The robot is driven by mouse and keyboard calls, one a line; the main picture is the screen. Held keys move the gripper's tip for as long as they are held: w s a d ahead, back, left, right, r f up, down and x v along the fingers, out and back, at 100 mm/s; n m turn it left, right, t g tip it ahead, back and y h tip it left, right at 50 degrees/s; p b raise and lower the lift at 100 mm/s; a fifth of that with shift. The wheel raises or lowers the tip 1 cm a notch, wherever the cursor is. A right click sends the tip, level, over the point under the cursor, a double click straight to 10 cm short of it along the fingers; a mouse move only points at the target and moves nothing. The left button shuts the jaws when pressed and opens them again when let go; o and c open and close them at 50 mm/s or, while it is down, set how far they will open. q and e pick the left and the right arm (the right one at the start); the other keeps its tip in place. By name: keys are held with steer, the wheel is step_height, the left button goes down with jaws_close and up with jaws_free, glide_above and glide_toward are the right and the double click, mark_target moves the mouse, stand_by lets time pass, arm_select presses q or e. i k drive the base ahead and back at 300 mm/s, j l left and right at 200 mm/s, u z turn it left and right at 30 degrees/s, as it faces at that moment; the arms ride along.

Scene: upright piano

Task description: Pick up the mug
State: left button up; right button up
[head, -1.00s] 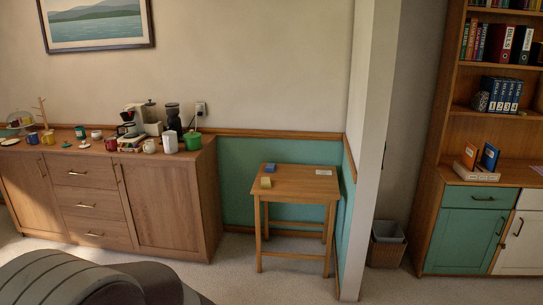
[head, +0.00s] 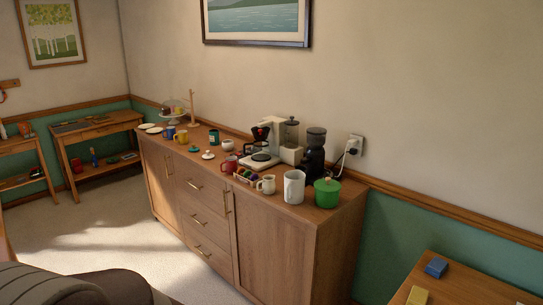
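Several mugs stand on the wooden sideboard (head: 275,235) in the head view, and I cannot tell which one the task means. A red mug (head: 229,164) stands near the front edge, left of the coffee maker (head: 262,150). A blue mug (head: 169,133) and a yellow mug (head: 182,137) stand farther left. A small cream jug or mug (head: 267,184) and a larger white mug or pitcher (head: 294,187) stand toward the right end, next to a green lidded pot (head: 327,193). Neither of my grippers shows in this view.
A dark grey, rounded cushioned shape (head: 60,285) fills the bottom left. Carpet (head: 100,220) is open in front of the sideboard. A small wooden table (head: 450,295) with a blue block (head: 435,267) and a yellow block (head: 417,296) is at the bottom right.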

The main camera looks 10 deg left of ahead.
mark_target(171, 131)
steer(key=i+j+u, duration=0.4)
steer(key=i, duration=0.15)
steer(key=i+u, duration=0.4)
steer(key=i, duration=0.15)
steer(key=i+u, duration=0.45)
steer(key=i, duration=0.15)
steer(key=i+l+u, duration=0.2)
steer(key=i+u, duration=0.2)
steer(key=i, duration=0.15)
steer(key=i+j, duration=0.1)
steer(key=i, duration=0.6)
steer(key=i+z, duration=0.1)
steer(key=i, duration=0.6)
steer(key=i+j, duration=0.2)
steer(key=i, duration=0.5)
steer(key=i+j+z, duration=0.1)
steer(key=i, duration=0.65)
steer(key=i+z, duration=0.45)
steer(key=i+j+z, duration=0.25)
steer(key=i+z, duration=0.25)
steer(key=i, duration=0.1)
